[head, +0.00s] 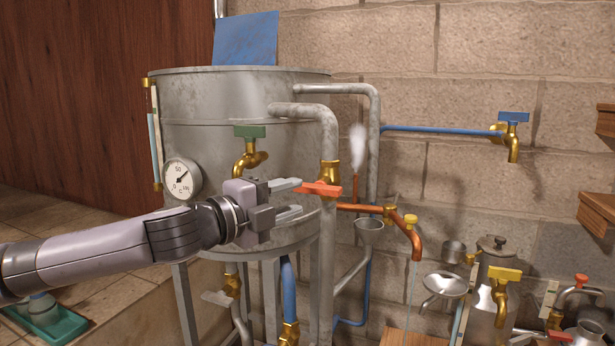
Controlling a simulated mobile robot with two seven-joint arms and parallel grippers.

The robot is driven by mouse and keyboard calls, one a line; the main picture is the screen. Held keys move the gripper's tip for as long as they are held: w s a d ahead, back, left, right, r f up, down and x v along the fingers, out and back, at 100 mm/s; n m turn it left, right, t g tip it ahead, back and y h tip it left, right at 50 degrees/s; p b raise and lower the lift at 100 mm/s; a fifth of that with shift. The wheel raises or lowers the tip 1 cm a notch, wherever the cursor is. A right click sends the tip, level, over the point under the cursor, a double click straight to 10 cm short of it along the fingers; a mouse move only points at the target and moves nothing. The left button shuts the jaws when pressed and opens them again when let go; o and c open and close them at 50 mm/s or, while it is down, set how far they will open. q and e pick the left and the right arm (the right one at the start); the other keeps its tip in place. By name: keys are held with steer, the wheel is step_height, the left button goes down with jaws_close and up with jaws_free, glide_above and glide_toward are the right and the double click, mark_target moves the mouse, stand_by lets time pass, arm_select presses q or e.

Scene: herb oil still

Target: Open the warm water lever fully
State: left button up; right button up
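A red lever (318,189) sits on a brass valve (329,174) at the right side of the steel still; it is probably the warm water lever, though no label is readable. It points left, roughly across the valve. My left gripper (300,198) reaches in from the left with its two fingers apart and nothing clearly held between them. The upper fingertip is close to the lever's left end; I cannot tell if they touch. My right gripper is not in view.
The still (220,100) with its round gauge (182,178) stands behind my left gripper. A grey pipe (328,135) runs down beside the lever. A copper pipe (385,217) is to the right. Blue (515,117), green (250,131) and yellow (505,274) taps are nearby.

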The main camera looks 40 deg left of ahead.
mark_target(312, 191)
arm_select(q)
steer(key=shift+w+r+p, duration=0.2)
steer(key=shift+w+p, duration=0.05)
steer(key=shift+p, duration=0.1)
steer(key=shift+w+p, duration=0.55)
steer(key=shift+w, duration=0.1)
steer(key=shift+w+d+f+p, duration=0.15)
steer(key=shift+w+p, duration=0.2)
steer(key=shift+w, duration=0.3)
steer(key=shift+w+d+p, duration=0.15)
steer(key=shift+w+p, duration=0.15)
steer(key=shift+w, duration=0.35)
steer(key=shift+w+f, duration=0.1)
steer(key=shift+w, duration=0.2)
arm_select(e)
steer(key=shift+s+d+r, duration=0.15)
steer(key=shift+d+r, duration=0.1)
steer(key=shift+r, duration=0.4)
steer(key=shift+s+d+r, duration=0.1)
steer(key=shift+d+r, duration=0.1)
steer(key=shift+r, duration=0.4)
arm_select(q)
jaws_close()
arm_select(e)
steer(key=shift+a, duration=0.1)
